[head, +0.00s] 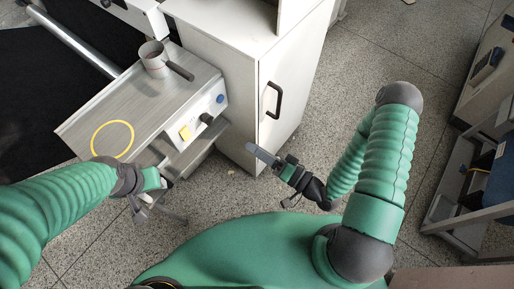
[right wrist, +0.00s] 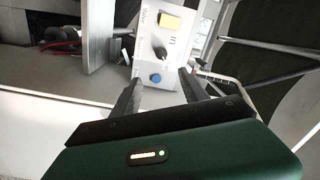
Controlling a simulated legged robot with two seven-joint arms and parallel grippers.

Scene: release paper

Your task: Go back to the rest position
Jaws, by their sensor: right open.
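My right gripper (head: 262,155) is in front of the white cabinet in the head view, apart from it. In the right wrist view its two fingers (right wrist: 160,78) are spread with nothing between them. The control panel (right wrist: 157,50) shows behind the fingers, with a yellow button, a black knob and a blue button. My left gripper (head: 155,198) hangs low beside the front of the metal bench, and its fingers are hard to make out. No paper shows in either gripper.
The metal bench (head: 150,105) carries a grey cup with a handle (head: 158,62) and a yellow ring (head: 112,139). The white cabinet (head: 262,85) has a black handle (head: 274,100). A cart (head: 472,190) stands at the right. Speckled floor lies open between.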

